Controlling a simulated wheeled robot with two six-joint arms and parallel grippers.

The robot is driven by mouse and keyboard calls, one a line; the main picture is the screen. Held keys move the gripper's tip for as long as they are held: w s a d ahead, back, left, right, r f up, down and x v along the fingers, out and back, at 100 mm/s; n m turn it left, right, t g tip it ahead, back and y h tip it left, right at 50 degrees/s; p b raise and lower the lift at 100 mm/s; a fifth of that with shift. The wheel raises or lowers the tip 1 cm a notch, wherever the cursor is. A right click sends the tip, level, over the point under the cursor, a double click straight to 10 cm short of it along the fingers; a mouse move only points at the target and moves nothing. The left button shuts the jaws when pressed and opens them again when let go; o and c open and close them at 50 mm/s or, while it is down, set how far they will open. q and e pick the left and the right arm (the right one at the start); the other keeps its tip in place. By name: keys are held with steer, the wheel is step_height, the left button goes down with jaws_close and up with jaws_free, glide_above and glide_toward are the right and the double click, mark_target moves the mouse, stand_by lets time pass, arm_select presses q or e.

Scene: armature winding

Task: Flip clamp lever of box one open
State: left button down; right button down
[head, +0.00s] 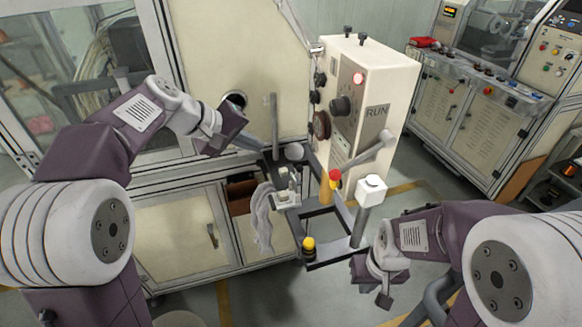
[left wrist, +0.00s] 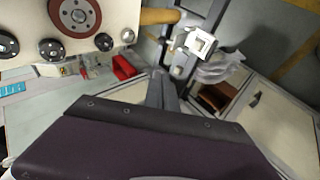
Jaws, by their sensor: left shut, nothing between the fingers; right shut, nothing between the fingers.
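A cream control box (head: 375,75) marked RUN stands at the centre of the head view, with several dark knobs and a lit red lamp. A grey lever (head: 368,154) slants across its lower front. A grey upright bar (head: 274,125) stands left of the box. I cannot tell which of these is the clamp lever of box one. My left gripper (head: 258,147) is shut and empty, left of the bar's lower part; its fingers also show in the left wrist view (left wrist: 165,92). My right gripper (head: 383,292) is shut and empty, low at the right, apart from the box.
A dark frame stand (head: 345,252) stands below the box, with a yellow-topped black button post (head: 308,248) and a white-capped post (head: 371,188). A grey cloth-like bundle (head: 262,218) hangs at its left. A red bin (left wrist: 124,66) shows in the left wrist view. Cabinets line the back.

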arm_select(q)
steer(key=p, duration=0.1)
glide_above(293, 176)
steer(key=a, duration=0.1)
step_height(293, 176, down, 9)
steer(key=shift+s, duration=0.15)
steer(key=shift+a, duration=0.1)
steer(key=d+r+y+p, duration=0.1)
steer(key=p, duration=0.5)
steer(key=shift+d+r+p, duration=0.15)
steer(key=shift+p, duration=0.15)
steer(key=shift+w+d+f+g, duration=0.15)
steer(key=shift+w+d+f, duration=0.15)
steer(key=shift+d, duration=0.3)
steer(key=shift+w+d+f+g, duration=0.15)
steer(key=shift+w+d+f, duration=0.15)
steer(key=shift+d, duration=0.5)
